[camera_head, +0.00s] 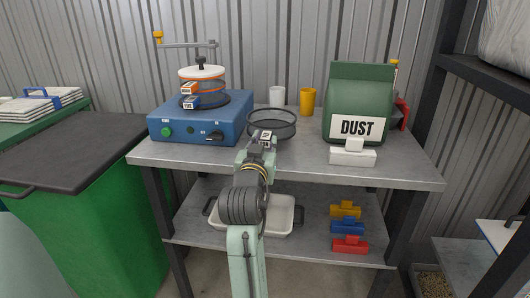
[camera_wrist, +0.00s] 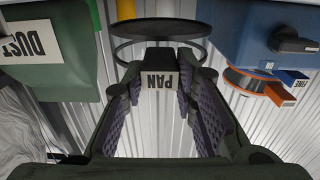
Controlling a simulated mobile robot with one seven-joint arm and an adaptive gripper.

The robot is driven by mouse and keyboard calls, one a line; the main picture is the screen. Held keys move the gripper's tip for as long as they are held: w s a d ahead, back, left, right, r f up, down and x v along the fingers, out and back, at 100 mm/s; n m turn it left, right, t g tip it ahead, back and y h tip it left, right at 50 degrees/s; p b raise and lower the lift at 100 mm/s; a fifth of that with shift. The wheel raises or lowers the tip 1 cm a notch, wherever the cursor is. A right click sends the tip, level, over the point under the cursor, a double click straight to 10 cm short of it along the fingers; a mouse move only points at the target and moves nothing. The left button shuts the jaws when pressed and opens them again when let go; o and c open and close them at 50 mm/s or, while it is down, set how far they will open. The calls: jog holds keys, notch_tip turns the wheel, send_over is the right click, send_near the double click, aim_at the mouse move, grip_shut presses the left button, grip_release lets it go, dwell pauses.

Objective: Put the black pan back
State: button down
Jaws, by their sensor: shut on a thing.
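The black pan (camera_head: 272,124) is round and shallow with a dark rim, at the table's middle, just right of the blue machine (camera_head: 203,120). Its white PAN tab (camera_wrist: 160,81) sits between my gripper's fingers in the wrist view, with the pan (camera_wrist: 160,35) beyond. My gripper (camera_head: 262,148) is shut on this tab from the front. I cannot tell whether the pan touches the tabletop.
A green DUST bag (camera_head: 357,97), a white block (camera_head: 352,155), a yellow cup (camera_head: 308,101) and a white cup (camera_head: 277,97) stand on the grey table (camera_head: 420,180). The lower shelf holds a white tray (camera_head: 283,229) and coloured blocks (camera_head: 349,228). A green bin (camera_head: 90,220) stands left.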

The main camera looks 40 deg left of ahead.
jog(key=shift+w+a+f, duration=0.1)
jog(key=shift+w+f, duration=0.05)
jog(key=shift+f, duration=0.75)
jog(key=shift+w+f, duration=0.1)
jog(key=shift+f, duration=0.75)
jog(key=shift+f, duration=0.15)
jog(key=c, duration=1.3)
grip_release()
